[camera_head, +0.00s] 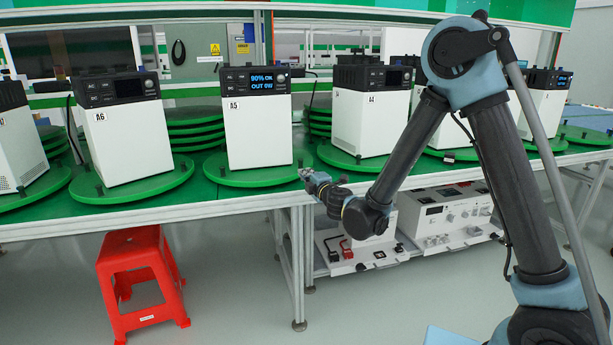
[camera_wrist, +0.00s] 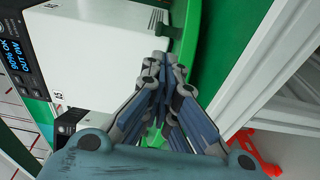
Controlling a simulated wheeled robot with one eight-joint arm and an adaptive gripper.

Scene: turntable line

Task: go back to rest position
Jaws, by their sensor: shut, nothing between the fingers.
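My gripper (camera_head: 306,175) is at the front edge of the bench, just right of the white unit marked A5 (camera_head: 258,135). In the wrist view my gripper (camera_wrist: 165,62) has its fingers together with nothing between them. The A5 unit stands upright on a green turntable (camera_head: 225,176), and its lit screen reads "90% OK OUT 0W". It also shows at the upper left of the wrist view (camera_wrist: 100,50). The fingertips are close to the turntable rim in the wrist view; I cannot tell whether they touch it.
Unit A6 (camera_head: 124,140) stands to the left and unit A4 (camera_head: 370,122) to the right, each on a green turntable. A red stool (camera_head: 135,265) stands below the bench. Equipment (camera_head: 445,217) sits on a lower shelf behind my arm. The floor in front is mostly clear.

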